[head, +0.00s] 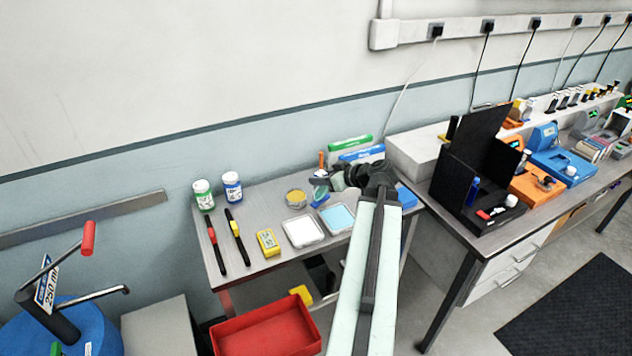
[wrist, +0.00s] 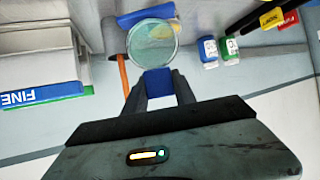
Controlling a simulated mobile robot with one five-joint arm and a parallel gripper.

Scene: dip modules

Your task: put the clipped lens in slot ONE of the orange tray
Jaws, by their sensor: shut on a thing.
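My gripper (wrist: 158,88) is shut on the blue clip (wrist: 158,80) of a round, clear, greenish lens (wrist: 152,42). The lens stands out beyond the fingertips in the wrist view. In the head view my gripper (head: 326,180) and the lens (head: 320,191) are over the back of the left bench, small and partly covered by my arm. An orange tray-like piece (head: 528,190) sits on the right bench, far from my gripper. Its slots and any numbers are too small to read there, and it does not show in the wrist view.
The left bench holds two capped bottles (head: 232,187), a white tray (head: 302,231), a light-blue tray (head: 338,218), a yellow device (head: 268,242) and two pens. A tall black open box (head: 474,170) stands left of the orange piece. A blue tray (head: 562,166) is beside it.

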